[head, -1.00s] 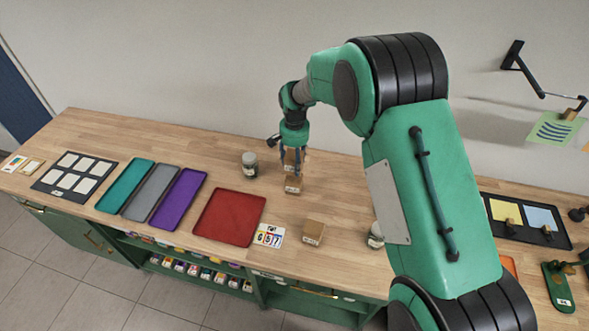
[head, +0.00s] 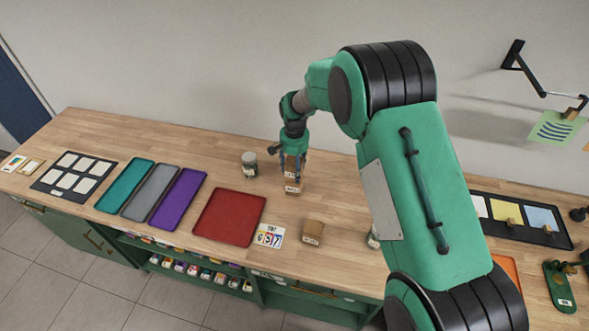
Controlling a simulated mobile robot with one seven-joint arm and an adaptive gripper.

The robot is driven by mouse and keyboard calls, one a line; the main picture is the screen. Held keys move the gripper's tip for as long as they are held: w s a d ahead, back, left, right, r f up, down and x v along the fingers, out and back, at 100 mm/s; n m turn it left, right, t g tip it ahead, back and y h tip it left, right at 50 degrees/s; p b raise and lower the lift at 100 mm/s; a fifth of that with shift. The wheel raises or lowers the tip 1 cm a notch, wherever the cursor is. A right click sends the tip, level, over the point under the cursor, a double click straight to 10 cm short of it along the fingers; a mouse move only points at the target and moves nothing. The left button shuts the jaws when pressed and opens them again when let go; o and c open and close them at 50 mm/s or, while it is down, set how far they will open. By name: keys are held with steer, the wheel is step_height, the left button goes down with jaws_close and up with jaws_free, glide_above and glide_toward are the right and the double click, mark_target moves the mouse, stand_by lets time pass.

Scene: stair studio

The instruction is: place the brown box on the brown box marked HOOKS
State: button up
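My gripper (head: 294,162) points down over the back middle of the counter. Its fingers are on either side of a brown box (head: 292,171) with a pale label, and it looks shut on it. The held box is right above a second brown box (head: 293,187) on the counter, also with a pale label. The two look in contact or nearly so; I cannot tell which. A third brown box (head: 313,232) stands apart near the front edge. The labels are too small to read, so I cannot tell which says HOOKS.
A jar (head: 250,164) stands left of the boxes. A red tray (head: 229,217) and a number card (head: 269,236) lie in front. Purple (head: 178,199), grey and teal trays lie further left. Another jar (head: 373,238) is partly hidden by my arm.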

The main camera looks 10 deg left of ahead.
steer(key=shift+o, duration=0.9)
step_height(320, 180, up, 12)
steer(key=shift+f+p, duration=0.1)
steer(key=shift+p, duration=0.4)
steer(key=shift+r, duration=0.25)
